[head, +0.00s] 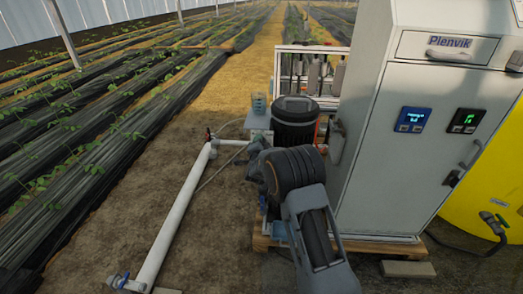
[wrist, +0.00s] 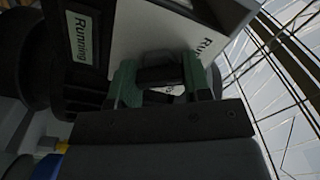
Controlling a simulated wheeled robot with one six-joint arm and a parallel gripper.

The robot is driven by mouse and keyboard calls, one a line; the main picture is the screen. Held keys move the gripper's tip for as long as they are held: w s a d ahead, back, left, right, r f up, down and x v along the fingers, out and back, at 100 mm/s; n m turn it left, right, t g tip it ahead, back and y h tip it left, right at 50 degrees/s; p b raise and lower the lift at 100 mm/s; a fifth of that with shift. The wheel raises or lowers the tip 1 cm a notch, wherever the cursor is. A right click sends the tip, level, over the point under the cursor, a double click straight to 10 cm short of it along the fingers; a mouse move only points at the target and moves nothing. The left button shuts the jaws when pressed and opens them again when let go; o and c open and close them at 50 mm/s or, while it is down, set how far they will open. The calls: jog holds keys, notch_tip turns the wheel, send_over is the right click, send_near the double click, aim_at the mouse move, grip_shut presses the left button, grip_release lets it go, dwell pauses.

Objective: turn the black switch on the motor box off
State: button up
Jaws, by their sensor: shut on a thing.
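In the wrist view a motor box (wrist: 135,32) fills the upper middle. It shows a white face, dark edges and labels reading "Running". My gripper (wrist: 160,78) has its two green fingers on either side of the black switch (wrist: 160,75), shut on it. The switch is dark and partly covered by the fingers, so its exact setting cannot be told. In the head view my dark grey arm covers the gripper and the switch.
A grey cabinet (head: 365,150) marked "Plenvik", with two small displays, stands close on the right. A white pipe (head: 175,220) with valves runs on the left. A yellow tank (head: 490,175) is at far right.

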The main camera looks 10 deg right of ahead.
jog(key=m+b, duration=0.2)
jog(key=b, duration=0.1)
jog(key=m+b, duration=0.2)
jog(key=b, duration=0.1)
jog(key=shift+f, duration=0.3)
jog(key=m+b, duration=0.2)
jog(key=b, duration=0.1)
jog(key=shift+r, duration=0.3)
jog(key=o, duration=0.9)
jog(key=p+v, duration=0.2)
jog(key=v, duration=1.2)
